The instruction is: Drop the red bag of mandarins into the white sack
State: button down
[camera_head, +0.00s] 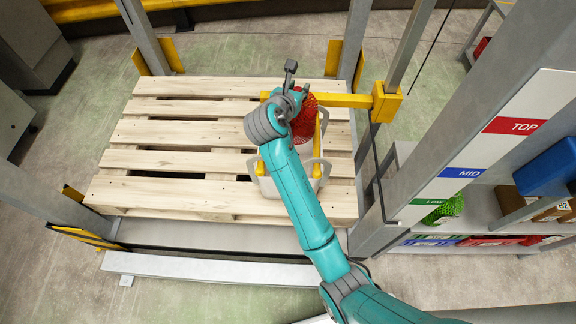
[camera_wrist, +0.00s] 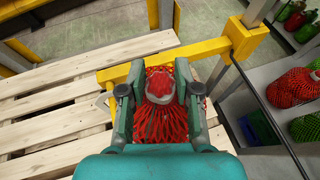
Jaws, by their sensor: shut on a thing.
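The red net bag of mandarins (camera_head: 304,120) is between the fingers of my gripper (camera_wrist: 160,92), which is shut on it. In the wrist view the bag (camera_wrist: 160,122) hangs between the two fingers, with its bunched top uppermost. The white sack (camera_head: 269,188) stands at the right part of the pallet, with loop handles at its sides. My arm covers much of the sack and its opening. The bag is at the sack's far side, by the yellow frame; I cannot tell whether any of it is inside.
A yellow bar (camera_head: 345,100) runs beside the bag to a post on the right. The wooden pallet (camera_head: 150,160) is bare on the left. A shelf rack at right holds a green net bag (camera_head: 445,208) and a blue bin (camera_head: 548,168).

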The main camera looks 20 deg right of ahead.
jog(key=shift+f, duration=0.25)
jog(key=c, duration=0.7)
grip_release()
jog(key=shift+c, duration=0.2)
jog(key=shift+f, duration=0.1)
jog(key=v, duration=1.2)
